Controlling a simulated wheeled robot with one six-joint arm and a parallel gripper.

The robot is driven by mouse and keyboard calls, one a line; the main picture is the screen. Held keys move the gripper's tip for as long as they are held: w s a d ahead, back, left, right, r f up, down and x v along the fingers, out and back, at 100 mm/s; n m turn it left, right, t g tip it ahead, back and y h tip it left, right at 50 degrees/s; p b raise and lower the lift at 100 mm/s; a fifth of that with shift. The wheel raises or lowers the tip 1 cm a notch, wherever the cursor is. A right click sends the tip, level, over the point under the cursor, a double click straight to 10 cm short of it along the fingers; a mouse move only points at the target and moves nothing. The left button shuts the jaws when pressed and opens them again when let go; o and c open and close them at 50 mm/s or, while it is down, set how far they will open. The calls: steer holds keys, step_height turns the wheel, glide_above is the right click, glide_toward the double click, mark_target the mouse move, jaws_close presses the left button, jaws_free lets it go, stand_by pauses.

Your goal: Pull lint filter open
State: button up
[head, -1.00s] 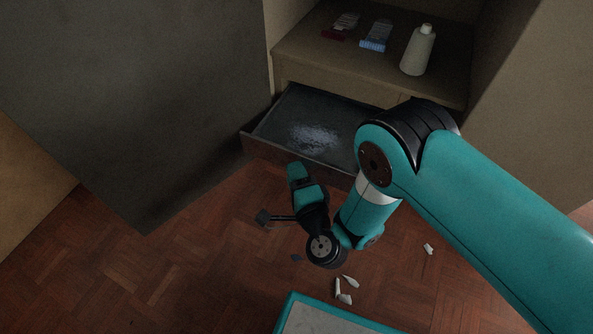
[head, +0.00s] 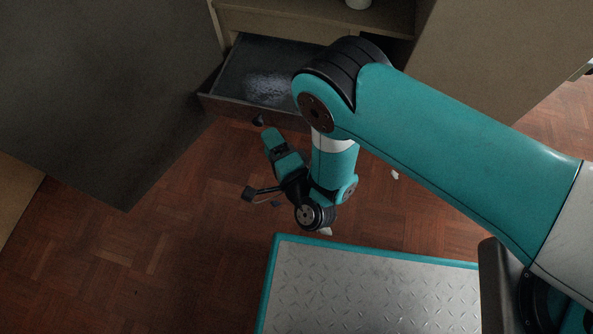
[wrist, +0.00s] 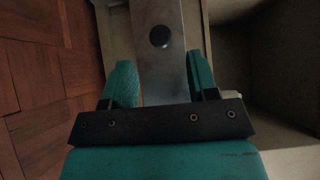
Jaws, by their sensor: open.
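The lint filter looks like a shallow drawer, with its dark front (head: 250,110) pulled out from the pale cabinet. A patch of grey lint (head: 270,90) lies inside. A small dark knob (head: 258,121) sits on its front; my arm hides the drawer's right part. My gripper (head: 270,141) is open and empty, just below the knob in the head view. In the wrist view, a grey panel with a round dark knob (wrist: 160,37) shows beyond and between the open fingers (wrist: 161,80). I see no contact with the knob.
A large dark panel (head: 110,90) stands left of the drawer. The base of a white bottle (head: 358,3) shows on the shelf above. A small white scrap (head: 395,174) lies on the wooden floor (head: 140,260). Floor at lower left is clear.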

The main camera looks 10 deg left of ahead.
steer(key=p+v, duration=1.2)
steer(key=p, duration=0.7)
